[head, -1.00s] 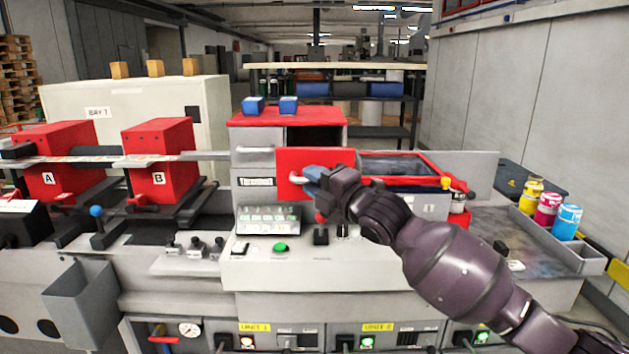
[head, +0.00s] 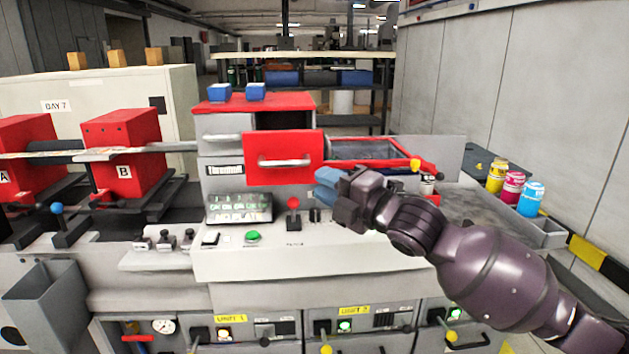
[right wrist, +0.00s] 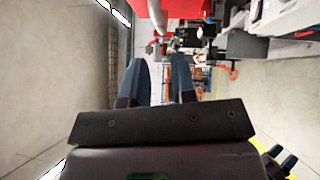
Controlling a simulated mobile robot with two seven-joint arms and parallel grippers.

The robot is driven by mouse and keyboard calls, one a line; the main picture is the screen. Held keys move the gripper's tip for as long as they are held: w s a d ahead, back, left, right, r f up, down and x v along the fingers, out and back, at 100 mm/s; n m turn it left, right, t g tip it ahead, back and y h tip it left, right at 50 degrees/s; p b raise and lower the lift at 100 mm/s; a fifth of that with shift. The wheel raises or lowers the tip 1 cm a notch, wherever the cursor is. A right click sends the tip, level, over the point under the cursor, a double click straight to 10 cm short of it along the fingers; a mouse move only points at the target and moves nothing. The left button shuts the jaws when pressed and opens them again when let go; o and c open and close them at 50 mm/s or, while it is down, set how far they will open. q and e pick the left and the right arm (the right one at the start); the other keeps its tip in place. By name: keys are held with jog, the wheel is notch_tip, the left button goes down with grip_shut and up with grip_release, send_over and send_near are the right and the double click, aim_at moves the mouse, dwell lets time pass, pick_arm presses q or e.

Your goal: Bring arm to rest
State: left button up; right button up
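My right gripper (head: 328,188) has blue fingers and sits in front of the machine, just right of and below the handle of the red drawer (head: 260,174). It is apart from the drawer's metal handle (head: 284,162). The drawer is pulled out and its open interior shows behind the front. In the right wrist view the two fingers (right wrist: 162,82) stand apart with nothing between them. The drawer's red front (right wrist: 160,10) shows at the top of that view.
Below the gripper is the control panel with a red-knobbed lever (head: 293,204) and a green button (head: 253,236). Yellow, magenta and blue bottles (head: 513,187) stand at the right. Red boxes (head: 122,150) stand at the left. Free space lies in front of the panel.

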jog(key=shift+s, duration=0.1)
dwell(0.3)
jog(key=s+d+f+m+t+h, duration=0.1)
jog(key=s+d+f+m+h, duration=0.2)
jog(key=f+m, duration=0.45)
jog(key=s+d+f+m+t+h, duration=0.1)
jog(key=d+f+m+h, duration=0.2)
jog(key=d+f+m, duration=0.5)
jog(key=s+d+f+m+t+h, duration=0.1)
jog(key=s+d+f+m+h, duration=0.15)
jog(key=f+m, duration=0.6)
jog(key=s+d+f+m+g+h, duration=0.1)
jog(key=s+d+f+g+h, duration=0.1)
jog(key=s+f, duration=0.8)
jog(key=s+d+f+m+g+h, duration=0.2)
jog(key=s+d+f+g+h, duration=0.1)
jog(key=s+f, duration=0.8)
jog(key=shift+s+d+m, duration=0.3)
jog(key=shift+s+d, duration=0.2)
jog(key=shift+d, duration=0.3)
jog(key=shift+h, duration=0.25)
